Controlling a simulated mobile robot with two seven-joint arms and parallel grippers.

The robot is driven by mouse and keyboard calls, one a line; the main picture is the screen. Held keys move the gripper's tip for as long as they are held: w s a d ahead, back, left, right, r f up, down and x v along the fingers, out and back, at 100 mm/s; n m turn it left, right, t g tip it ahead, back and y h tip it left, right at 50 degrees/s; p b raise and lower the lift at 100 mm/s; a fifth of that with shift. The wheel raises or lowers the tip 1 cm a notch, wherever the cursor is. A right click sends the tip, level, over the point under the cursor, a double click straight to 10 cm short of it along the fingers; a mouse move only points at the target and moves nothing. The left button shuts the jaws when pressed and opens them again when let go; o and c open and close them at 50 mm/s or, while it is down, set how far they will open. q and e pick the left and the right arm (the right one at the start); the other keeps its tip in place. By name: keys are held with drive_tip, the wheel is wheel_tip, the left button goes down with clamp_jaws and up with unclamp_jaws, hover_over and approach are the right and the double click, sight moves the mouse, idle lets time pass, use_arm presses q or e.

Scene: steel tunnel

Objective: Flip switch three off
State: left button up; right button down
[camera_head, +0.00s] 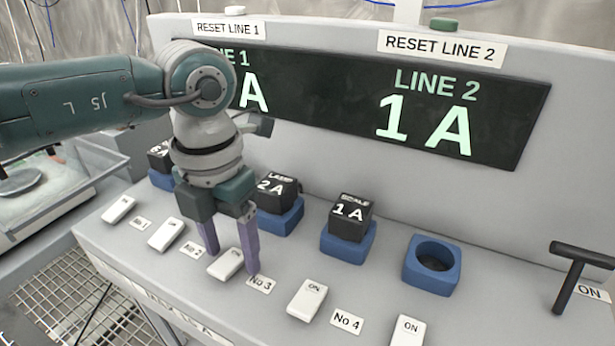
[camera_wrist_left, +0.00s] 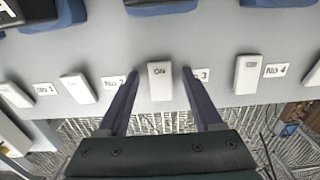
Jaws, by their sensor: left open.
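White rocker switches sit in a row on the grey console, with number labels between them. The switch between the No 2 and No 3 labels (camera_head: 231,265) is marked ON; it also shows in the left wrist view (camera_wrist_left: 160,84). The No 3 label (camera_head: 262,284) lies just right of it. My left gripper (camera_head: 232,261) points down, open and empty, its purple fingers on either side of this switch. In the left wrist view the fingertips (camera_wrist_left: 160,72) flank it with gaps. The switch between No 3 and No 4 (camera_head: 307,300) is also marked ON. My right gripper is out of view.
Blue sockets stand behind the switches. Black blocks marked 2 A (camera_head: 277,188) and 1 A (camera_head: 350,214) sit in two; the right socket (camera_head: 432,268) is empty. A dark T-handle (camera_head: 575,275) stands at right. The display (camera_head: 400,105) reads LINE 2, 1 A.

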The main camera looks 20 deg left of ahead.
use_arm(q)
clamp_jaws()
idle(0.4)
